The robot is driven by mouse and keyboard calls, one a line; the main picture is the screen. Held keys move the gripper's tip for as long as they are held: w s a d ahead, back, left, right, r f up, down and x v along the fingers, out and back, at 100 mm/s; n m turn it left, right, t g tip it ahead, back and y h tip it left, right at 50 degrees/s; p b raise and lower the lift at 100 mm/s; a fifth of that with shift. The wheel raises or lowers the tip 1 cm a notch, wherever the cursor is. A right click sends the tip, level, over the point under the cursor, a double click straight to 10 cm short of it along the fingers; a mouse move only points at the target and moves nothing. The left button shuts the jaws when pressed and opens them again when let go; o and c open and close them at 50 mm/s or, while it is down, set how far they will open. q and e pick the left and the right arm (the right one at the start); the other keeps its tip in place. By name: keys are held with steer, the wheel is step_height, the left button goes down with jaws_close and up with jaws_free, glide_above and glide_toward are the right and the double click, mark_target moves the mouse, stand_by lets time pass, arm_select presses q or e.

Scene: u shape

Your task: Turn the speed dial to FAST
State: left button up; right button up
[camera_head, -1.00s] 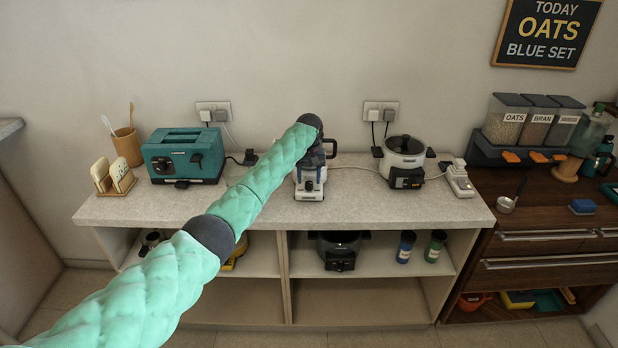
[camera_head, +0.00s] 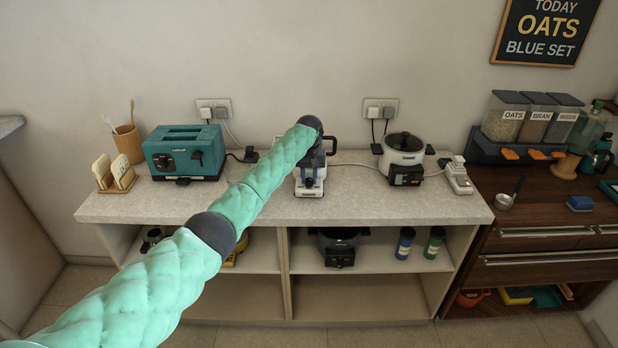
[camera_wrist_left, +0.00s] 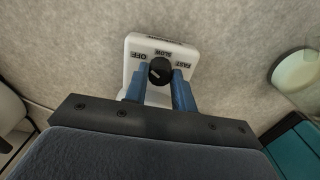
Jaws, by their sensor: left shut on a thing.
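The speed dial (camera_wrist_left: 160,71) is a round black knob on a white appliance base (camera_wrist_left: 160,44), seen in the left wrist view. OFF, SLOW and FAST labels are printed around it, with FAST on the right side of that view. A pale mark shows on the knob's lower left; I cannot tell surely which label it selects. My left gripper (camera_wrist_left: 161,88) is shut on the dial, one blue finger on each side. In the head view, my left gripper (camera_head: 309,177) is at the front of the white-based appliance (camera_head: 310,191), which my arm partly hides. My right gripper is out of view.
On the counter (camera_head: 250,205) stand a teal toaster (camera_head: 185,153) to the left and a white cooker (camera_head: 404,155) to the right. A white power strip (camera_head: 456,177) lies near the right edge. The front strip of the counter is clear.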

arm_select(q)
steer(key=m, duration=0.6)
steer(key=shift+m+b, duration=0.3)
steer(key=shift+m, duration=1.9)
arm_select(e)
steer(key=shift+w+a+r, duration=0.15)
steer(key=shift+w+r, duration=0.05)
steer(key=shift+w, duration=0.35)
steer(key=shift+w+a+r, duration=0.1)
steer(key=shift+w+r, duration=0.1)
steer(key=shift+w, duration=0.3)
arm_select(q)
steer(key=shift+m, duration=0.3)
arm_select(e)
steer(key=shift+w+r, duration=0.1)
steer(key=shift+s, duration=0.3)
arm_select(q)
steer(key=o, duration=1)
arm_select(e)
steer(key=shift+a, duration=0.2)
